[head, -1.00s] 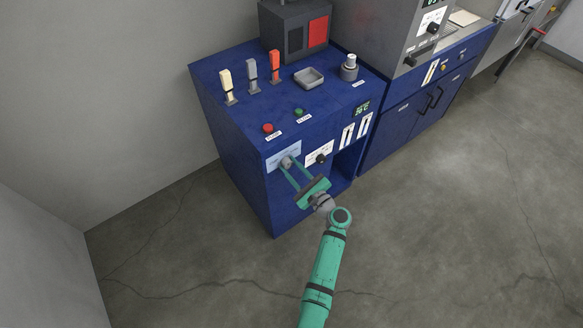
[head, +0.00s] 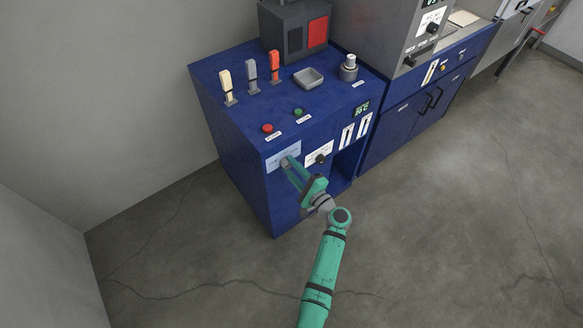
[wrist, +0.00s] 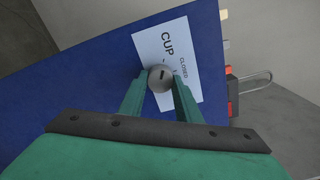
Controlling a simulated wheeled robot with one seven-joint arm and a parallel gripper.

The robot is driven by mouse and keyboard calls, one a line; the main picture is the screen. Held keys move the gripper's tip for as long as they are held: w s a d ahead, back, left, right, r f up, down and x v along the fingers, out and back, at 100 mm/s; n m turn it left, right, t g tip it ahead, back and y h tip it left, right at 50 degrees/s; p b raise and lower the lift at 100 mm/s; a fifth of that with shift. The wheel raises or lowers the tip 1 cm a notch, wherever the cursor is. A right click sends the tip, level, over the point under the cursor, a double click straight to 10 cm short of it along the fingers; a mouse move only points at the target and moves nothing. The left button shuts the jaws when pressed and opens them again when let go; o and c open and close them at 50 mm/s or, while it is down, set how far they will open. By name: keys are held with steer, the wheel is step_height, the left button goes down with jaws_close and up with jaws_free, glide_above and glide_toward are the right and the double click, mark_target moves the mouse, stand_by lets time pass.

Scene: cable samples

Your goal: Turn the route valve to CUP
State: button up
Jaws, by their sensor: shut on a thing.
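The route valve is a grey round knob (wrist: 160,79) with a dark slot mark. It sits on a white label plate (wrist: 168,55) that reads CUP and CLOSED; other lettering is hidden behind the knob and fingers. In the head view the label plate (head: 290,150) is on the upper front of the blue cabinet, with the knob mostly hidden by my fingers. My gripper (wrist: 160,88) is shut on the knob, one green finger on each side. It also shows in the head view (head: 287,163), reaching up from the lower right.
A dark knob (head: 320,158) on a white plate is just right of my gripper. Red (head: 267,128) and green (head: 298,112) buttons sit on the top above. An open bay lies to the right. The floor in front is clear.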

stand_by(0.5)
steer(key=o, duration=1.1)
steer(key=shift+c, duration=0.2)
steer(key=v, duration=1)
steer(key=shift+s+d, duration=0.2)
steer(key=shift+d, duration=0.05)
steer(key=shift+a+f, duration=0.1)
